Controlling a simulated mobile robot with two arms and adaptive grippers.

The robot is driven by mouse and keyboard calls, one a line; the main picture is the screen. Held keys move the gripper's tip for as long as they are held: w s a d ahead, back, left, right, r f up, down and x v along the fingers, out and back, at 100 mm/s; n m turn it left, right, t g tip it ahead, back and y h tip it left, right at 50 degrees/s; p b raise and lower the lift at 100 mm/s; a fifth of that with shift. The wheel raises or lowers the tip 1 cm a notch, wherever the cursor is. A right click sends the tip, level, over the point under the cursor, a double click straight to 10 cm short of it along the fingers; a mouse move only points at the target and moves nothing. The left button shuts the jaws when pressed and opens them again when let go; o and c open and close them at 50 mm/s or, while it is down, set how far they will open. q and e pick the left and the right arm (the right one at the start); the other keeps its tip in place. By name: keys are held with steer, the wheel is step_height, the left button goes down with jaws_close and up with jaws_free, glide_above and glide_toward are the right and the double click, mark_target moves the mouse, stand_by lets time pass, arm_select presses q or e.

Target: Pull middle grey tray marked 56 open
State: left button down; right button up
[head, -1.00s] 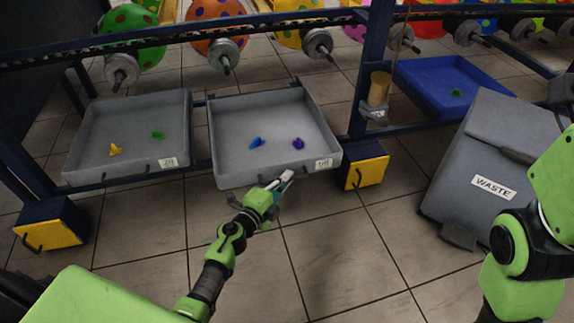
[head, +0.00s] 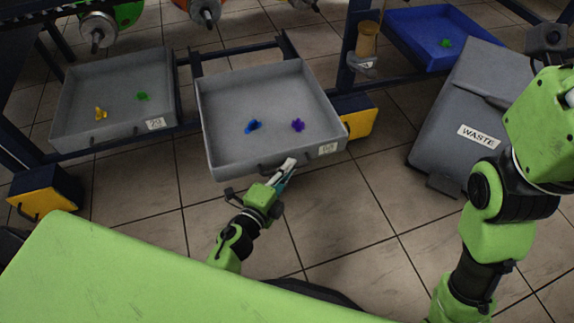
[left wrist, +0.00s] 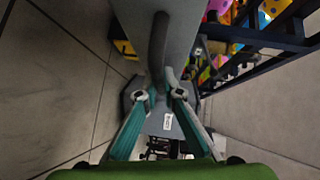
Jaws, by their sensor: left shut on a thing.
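The middle grey tray (head: 230,164) stands pulled out from the blue frame, with rails showing behind it. It holds a blue piece (head: 253,125) and a purple piece (head: 298,125). A white label (head: 327,148) is on its front right; its number is too small to read surely. My left gripper (head: 287,168) is at the tray's front, shut on its dark handle. In the left wrist view the handle (left wrist: 158,45) runs down between the fingertips (left wrist: 160,97).
Another grey tray (head: 66,134) with yellow and green pieces sits at the left. A blue tray (head: 399,30) with a green piece is at the back right. A grey waste bin (head: 448,112) stands at the right. Yellow-fronted boxes (head: 357,126) flank the middle tray. Tiled floor in front is clear.

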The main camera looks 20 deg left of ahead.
arm_select(q)
steer(key=c, duration=2.2)
jaws_free()
steer(key=shift+o, duration=0.2)
steer(key=v, duration=1.2)
steer(key=shift+d, duration=0.1)
